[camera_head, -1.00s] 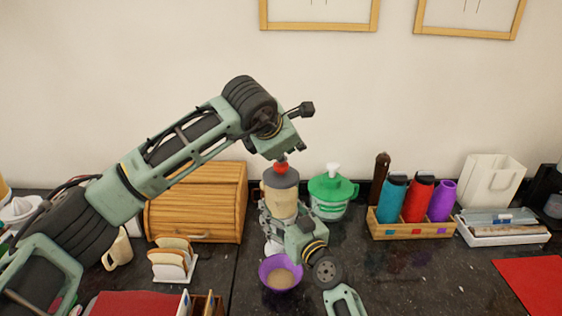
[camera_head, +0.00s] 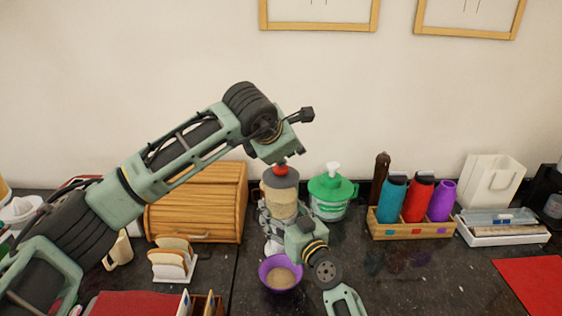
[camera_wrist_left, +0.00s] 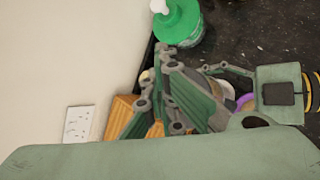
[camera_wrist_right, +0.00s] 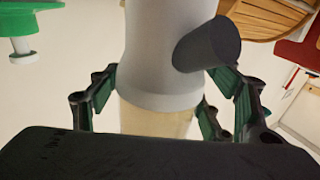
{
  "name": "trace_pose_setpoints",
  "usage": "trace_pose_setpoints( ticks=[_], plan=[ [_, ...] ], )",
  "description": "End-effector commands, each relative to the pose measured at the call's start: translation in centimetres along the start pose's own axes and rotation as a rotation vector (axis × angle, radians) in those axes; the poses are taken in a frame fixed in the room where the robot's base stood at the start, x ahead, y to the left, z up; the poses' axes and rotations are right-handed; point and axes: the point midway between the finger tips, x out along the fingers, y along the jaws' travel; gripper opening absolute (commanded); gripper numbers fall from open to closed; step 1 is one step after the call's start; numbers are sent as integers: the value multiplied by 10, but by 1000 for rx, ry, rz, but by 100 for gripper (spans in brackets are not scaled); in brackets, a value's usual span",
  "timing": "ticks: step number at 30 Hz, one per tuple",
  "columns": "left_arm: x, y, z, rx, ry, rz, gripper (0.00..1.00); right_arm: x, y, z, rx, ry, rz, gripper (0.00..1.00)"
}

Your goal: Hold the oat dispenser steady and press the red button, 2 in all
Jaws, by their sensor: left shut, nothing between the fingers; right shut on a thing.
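The oat dispenser (camera_head: 280,202) stands upright on the dark counter, with a clear beige-filled body, a grey top and a red button (camera_head: 281,168). My left gripper (camera_head: 283,160) is shut and empty, pointing down directly at the button; its tips are at or touching it, though contact is unclear. In the left wrist view its fingers (camera_wrist_left: 175,95) hide most of the dispenser. My right gripper (camera_head: 270,222) is shut on the dispenser's body, low down. The right wrist view shows its fingers (camera_wrist_right: 160,95) on both sides of the dispenser (camera_wrist_right: 155,120).
A purple bowl (camera_head: 269,277) with beige contents stands in front of the dispenser. A green-lidded jar (camera_head: 330,193) is close on the right, a wooden bread box (camera_head: 205,200) on the left. A bottle crate (camera_head: 412,231) stands further right.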

Motion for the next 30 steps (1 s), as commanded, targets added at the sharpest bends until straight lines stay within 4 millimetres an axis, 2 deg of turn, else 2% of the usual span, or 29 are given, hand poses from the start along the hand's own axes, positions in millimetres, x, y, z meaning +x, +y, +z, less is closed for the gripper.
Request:
trace_pose_setpoints(
  ticks=[5, 21, 30],
  plan=[
    [2, 0, -4, -2, 10, -2, 0, 0, 0, -1, 2, 3, 1, 18],
    [-19, 15, 12, -1, 5, -1, 0, 0, 1, -1, 2, 3, 1, 18],
    [-20, 16, 14, -1, 3, -1, 0, 0, 0, -1, 1, 2, 1, 18]
  ],
)
